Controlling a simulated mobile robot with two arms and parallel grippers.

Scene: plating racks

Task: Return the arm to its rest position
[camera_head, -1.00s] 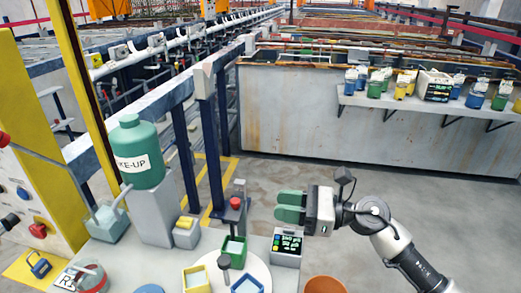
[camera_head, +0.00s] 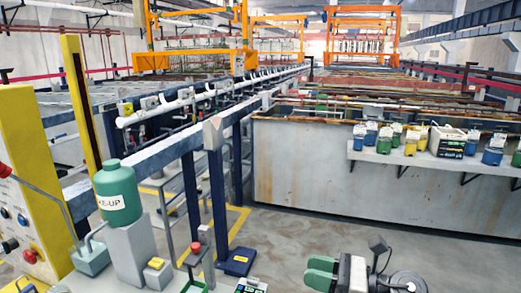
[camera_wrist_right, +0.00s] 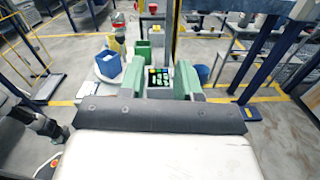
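My right gripper (camera_head: 320,272) is at the lower edge of the head view, right of the work counter, with its green fingers pointing left. In the right wrist view its two green fingers (camera_wrist_right: 160,80) stand apart with nothing held between them. A small device with a dark display (camera_wrist_right: 158,78) shows beyond the gap; it also shows at the bottom of the head view (camera_head: 251,286). My left gripper is not seen in the head view.
A green make-up bottle (camera_head: 118,193) stands on a grey stand at left. A shelf (camera_head: 400,158) with several small containers hangs on the tank wall (camera_head: 300,175) at right. Blue posts (camera_head: 216,205) and a rail run along the left. Open floor (camera_head: 300,228) lies behind my gripper.

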